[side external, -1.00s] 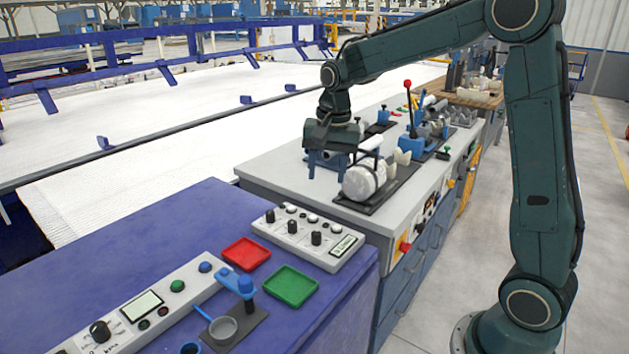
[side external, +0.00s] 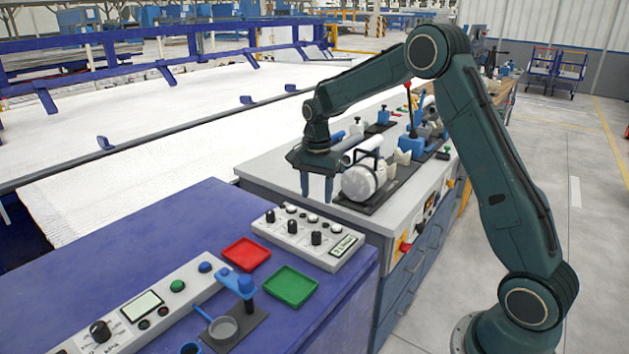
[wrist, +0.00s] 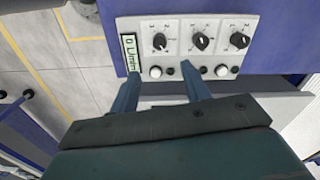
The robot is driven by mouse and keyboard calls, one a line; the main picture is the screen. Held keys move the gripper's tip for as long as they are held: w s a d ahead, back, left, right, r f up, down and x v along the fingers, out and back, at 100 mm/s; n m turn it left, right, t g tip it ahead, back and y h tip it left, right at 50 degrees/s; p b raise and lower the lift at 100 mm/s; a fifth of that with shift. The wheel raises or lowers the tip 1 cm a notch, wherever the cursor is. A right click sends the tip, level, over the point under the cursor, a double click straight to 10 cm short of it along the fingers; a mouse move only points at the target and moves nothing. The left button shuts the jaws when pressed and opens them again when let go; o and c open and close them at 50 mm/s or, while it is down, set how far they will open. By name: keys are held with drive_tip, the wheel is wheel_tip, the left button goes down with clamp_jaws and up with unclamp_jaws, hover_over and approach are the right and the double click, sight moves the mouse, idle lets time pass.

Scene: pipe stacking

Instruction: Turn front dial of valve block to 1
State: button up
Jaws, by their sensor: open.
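The valve block is a light grey panel (side external: 308,237) with a row of three black dials and a display; it also shows in the wrist view (wrist: 180,25). The display (wrist: 131,52) appears to read 0 L/min. The dial nearest the display (wrist: 159,41), the middle dial (wrist: 201,41) and the far dial (wrist: 238,41) have numbers around them. Their exact settings are too small to read surely. My gripper (side external: 316,196) is open and empty, fingers down, above and behind the block in the side view. In the wrist view my fingertips (wrist: 162,82) are apart from the dials.
A red tray (side external: 246,254), a green tray (side external: 290,286) and a second control panel (side external: 140,305) are on the blue table. Open air lies above the block.

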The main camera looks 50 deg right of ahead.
sight(317, 232)
wheel_tip(317, 232, down, 13)
drive_tip(key=shift+f, duration=0.2)
idle(0.5)
drive_tip(key=c, duration=1)
